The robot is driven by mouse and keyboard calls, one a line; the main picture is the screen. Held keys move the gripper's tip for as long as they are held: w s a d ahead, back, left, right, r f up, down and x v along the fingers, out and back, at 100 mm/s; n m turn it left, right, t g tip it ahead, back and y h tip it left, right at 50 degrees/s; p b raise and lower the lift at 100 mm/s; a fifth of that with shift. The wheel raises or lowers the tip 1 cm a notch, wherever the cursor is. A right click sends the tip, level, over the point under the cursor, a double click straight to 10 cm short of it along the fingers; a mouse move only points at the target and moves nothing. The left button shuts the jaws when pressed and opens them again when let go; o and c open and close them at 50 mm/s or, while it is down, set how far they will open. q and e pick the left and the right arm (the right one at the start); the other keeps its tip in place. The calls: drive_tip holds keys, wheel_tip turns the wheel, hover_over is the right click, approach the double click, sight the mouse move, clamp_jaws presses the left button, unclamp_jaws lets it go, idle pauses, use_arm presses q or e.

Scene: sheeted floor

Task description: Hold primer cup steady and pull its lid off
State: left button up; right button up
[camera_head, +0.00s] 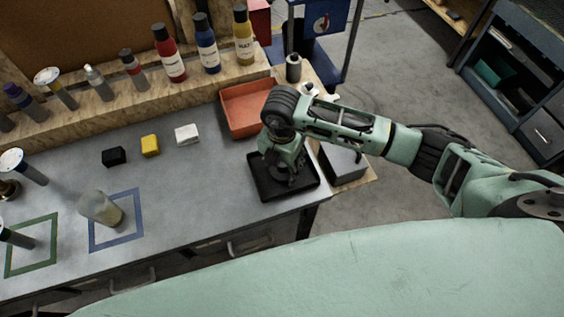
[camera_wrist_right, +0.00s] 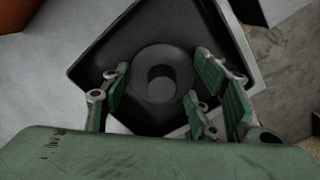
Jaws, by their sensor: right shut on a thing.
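My right gripper (camera_head: 287,180) points down into the black tray (camera_head: 262,188) at the bench's right end. In the right wrist view its fingers (camera_wrist_right: 160,100) stand either side of a dark round lid (camera_wrist_right: 160,62) with a central knob, over the tray floor (camera_wrist_right: 125,50). The gripper is shut on the lid; finger contact is hard to see. My left gripper is out of view.
An orange bin (camera_head: 245,118) stands behind the tray and a grey box (camera_head: 343,165) to its right. Black, yellow (camera_head: 150,145) and white blocks lie mid-bench. Bottles (camera_head: 207,45) line the back ledge. The bench between cup and tray is clear.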

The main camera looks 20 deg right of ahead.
sight(282, 164)
drive_tip(key=shift+f, duration=0.1)
drive_tip(key=o, duration=1.3)
drive_tip(key=shift+r, duration=0.25)
drive_tip(key=shift+w+r, duration=0.1)
drive_tip(key=shift+r, duration=0.15)
drive_tip(key=r+b, duration=0.1)
drive_tip(key=r, duration=0.2)
drive_tip(key=r+b, duration=0.1)
drive_tip(key=r, duration=0.3)
drive_tip(key=r+b, duration=0.1)
drive_tip(key=r, duration=0.3)
drive_tip(key=shift+s+r, duration=0.2)
drive_tip(key=shift+s, duration=0.05)
